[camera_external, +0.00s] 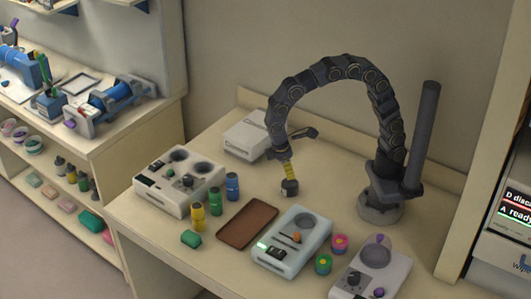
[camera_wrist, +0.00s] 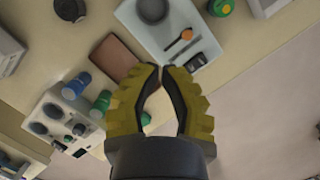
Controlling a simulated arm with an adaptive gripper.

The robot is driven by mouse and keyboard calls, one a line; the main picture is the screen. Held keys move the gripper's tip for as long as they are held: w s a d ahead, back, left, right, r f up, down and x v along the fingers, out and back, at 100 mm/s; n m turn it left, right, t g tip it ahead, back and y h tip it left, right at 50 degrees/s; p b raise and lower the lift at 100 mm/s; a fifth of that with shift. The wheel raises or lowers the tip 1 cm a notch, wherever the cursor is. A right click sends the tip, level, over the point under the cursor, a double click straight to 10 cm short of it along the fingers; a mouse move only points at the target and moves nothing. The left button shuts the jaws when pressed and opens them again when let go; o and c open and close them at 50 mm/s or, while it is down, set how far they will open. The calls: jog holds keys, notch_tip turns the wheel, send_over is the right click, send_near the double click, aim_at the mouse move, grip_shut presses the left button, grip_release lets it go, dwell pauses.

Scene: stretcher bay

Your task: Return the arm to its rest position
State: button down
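My arm (camera_external: 345,70) arches up from its base at the right of the bench and bends down toward the left. My gripper (camera_external: 289,177) hangs above the bench top, behind the white tray-like device (camera_external: 310,228). In the wrist view, the yellow ribbed fingers of my gripper (camera_wrist: 161,68) come together at the tips. Nothing shows held between them. A small dark cylinder (camera_external: 289,189) shows just below the fingers in the outside view. In the wrist view this cylinder (camera_wrist: 70,8) lies at the top left, apart from the fingers.
A brown tray (camera_external: 247,223) lies left of the white device. Blue (camera_external: 232,186), green (camera_external: 216,201) and yellow (camera_external: 197,217) bottles stand beside a knobbed device (camera_external: 180,181). A dark post (camera_external: 424,135) rises beside my base. Small round pots (camera_external: 339,243) stand at the right.

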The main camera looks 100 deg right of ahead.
jog(key=s+d+r+t, duration=0.15)
jog(key=s+d, duration=0.25)
jog(key=s, duration=0.7)
jog(key=s+d+r, duration=0.2)
jog(key=s+d, duration=0.1)
jog(key=s, duration=0.9)
jog(key=m+g+y, duration=0.1)
jog(key=m+y, duration=0.7)
jog(key=m, duration=0.6)
send_over(291, 231)
jog(key=w+d, duration=0.3)
jog(key=d, duration=0.6)
notch_tip(291, 231, down, 15)
jog(key=x, duration=1)
jog(key=shift+s+a+f, duration=0.1)
jog(key=shift+s+a, duration=0.05)
jog(key=shift+s, duration=0.1)
jog(key=shift+s+a, duration=0.15)
jog(key=shift+a, duration=0.45)
jog(key=shift+s+a, duration=0.15)
jog(key=shift+a, duration=0.4)
jog(key=shift+s+a+f, duration=0.15)
jog(key=shift+a, duration=0.35)
